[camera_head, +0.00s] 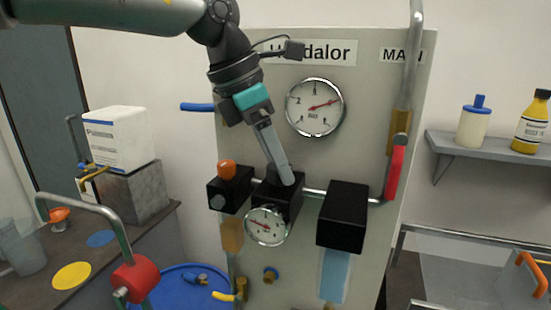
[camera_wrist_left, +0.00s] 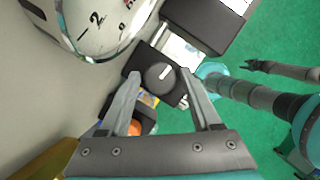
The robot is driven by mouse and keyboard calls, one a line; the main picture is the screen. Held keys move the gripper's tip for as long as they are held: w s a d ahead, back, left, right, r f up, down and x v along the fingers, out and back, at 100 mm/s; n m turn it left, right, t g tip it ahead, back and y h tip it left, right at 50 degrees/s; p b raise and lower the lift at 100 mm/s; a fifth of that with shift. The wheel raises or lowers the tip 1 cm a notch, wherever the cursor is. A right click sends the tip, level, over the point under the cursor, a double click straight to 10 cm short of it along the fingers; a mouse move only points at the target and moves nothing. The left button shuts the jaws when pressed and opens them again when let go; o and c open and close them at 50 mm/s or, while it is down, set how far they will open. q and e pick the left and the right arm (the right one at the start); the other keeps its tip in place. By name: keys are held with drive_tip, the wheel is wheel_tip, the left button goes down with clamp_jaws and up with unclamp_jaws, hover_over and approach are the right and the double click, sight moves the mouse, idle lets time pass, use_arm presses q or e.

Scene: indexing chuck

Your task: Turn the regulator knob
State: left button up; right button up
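The regulator is the middle black block (camera_head: 285,203) on the grey panel, with a small gauge (camera_head: 265,226) on its front. In the left wrist view its round dark knob (camera_wrist_left: 160,77) with a white mark sits on top of the block. My left gripper (camera_head: 284,178) points down at the block from above. In the wrist view its two fingers (camera_wrist_left: 160,78) are open, one on each side of the knob, with visible gaps. The head view hides the knob behind the fingers. A grey and dark arm end (camera_wrist_left: 262,67), possibly my right gripper, shows small at the wrist view's right; its state is unclear.
A large gauge (camera_head: 315,107) is above. A block (camera_head: 229,194) with an orange knob (camera_head: 227,170) stands close on the left. Another black block (camera_head: 342,217) stands on the right. A pipe with a red handle (camera_head: 395,172) runs down the panel's right side.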

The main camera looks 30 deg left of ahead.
use_arm(q)
drive_tip(key=shift+o, duration=0.9)
drive_tip(key=v, duration=1.5)
drive_tip(key=shift+p, duration=0.45)
